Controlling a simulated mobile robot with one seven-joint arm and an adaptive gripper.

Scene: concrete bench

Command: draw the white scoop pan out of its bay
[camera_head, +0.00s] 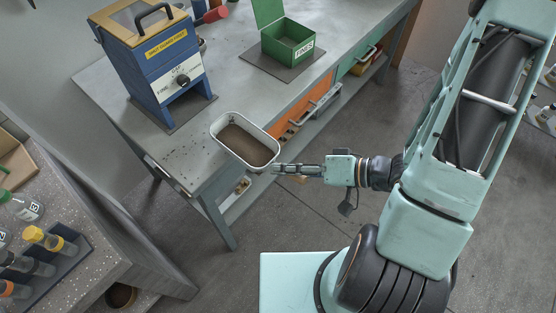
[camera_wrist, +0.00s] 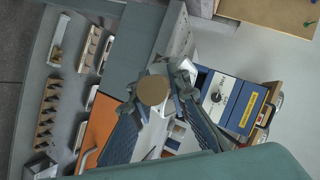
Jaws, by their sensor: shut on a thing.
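The white scoop pan (camera_head: 224,147) holds brown, soil-like material and is out in front of the blue machine (camera_head: 150,75), over the bench's front edge. The dark bay (camera_head: 187,102) at the foot of the machine looks empty, and a gap separates it from the pan. My gripper (camera_head: 279,169) is shut at the pan's near right end, on its handle. The handle's round tan end (camera_wrist: 153,90) shows between the fingers in the wrist view. The pan itself is mostly hidden there. The machine (camera_wrist: 242,112) stands beyond the fingers.
An orange drawer (camera_head: 300,115) and a lower shelf lie below the bench edge. A speckled counter (camera_head: 110,215) with a rack of vials stands at lower left. Floor around my gripper is clear.

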